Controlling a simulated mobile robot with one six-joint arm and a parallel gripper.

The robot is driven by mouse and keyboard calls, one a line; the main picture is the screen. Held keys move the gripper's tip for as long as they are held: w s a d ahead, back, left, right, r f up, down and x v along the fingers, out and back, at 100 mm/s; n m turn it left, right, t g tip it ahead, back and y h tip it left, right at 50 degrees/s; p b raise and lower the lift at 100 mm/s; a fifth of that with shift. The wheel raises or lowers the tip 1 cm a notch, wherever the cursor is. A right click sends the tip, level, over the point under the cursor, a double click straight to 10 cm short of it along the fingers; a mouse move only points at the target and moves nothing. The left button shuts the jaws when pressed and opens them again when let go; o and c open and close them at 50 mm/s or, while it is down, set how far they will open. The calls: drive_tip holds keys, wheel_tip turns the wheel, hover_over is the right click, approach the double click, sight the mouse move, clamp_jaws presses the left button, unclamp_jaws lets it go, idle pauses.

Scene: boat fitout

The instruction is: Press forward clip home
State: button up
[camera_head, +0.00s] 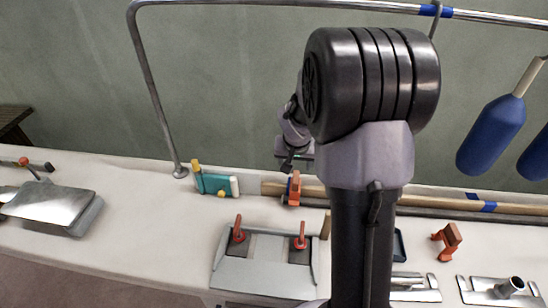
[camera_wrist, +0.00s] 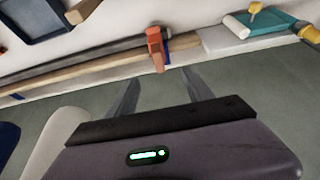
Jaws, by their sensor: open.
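An orange clip (camera_head: 292,188) sits on the long wooden pole (camera_head: 420,200) near the pole's left end, against the back edge of the white deck. In the wrist view the same clip (camera_wrist: 156,48) stands across the pole, just beyond my fingertips and roughly centred between them. My gripper (camera_wrist: 162,78) is open and empty, apart from the clip. In the head view my gripper (camera_head: 294,158) is small, above and behind the clip, partly hidden by my arm. A second orange clip (camera_head: 448,240) lies loose on the deck to the right. I cannot tell how fully the first clip is seated.
A teal-and-white item (camera_head: 215,183) with yellow ends lies left of the clip. A grey panel (camera_head: 262,278) with two red-handled levers is in front. A metal rail (camera_head: 145,70) rises behind; blue fenders (camera_head: 490,135) hang right. A dark tray (camera_wrist: 40,18) is nearby.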

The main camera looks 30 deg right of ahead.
sight(295, 185)
drive_tip(key=b+x, duration=0.5)
drive_tip(key=x, duration=1.2)
drive_tip(key=shift+s+d, duration=0.15)
drive_tip(key=shift+s, duration=0.05)
clamp_jaws()
drive_tip(key=shift+f+b, duration=0.6)
drive_tip(key=shift+b, duration=0.2)
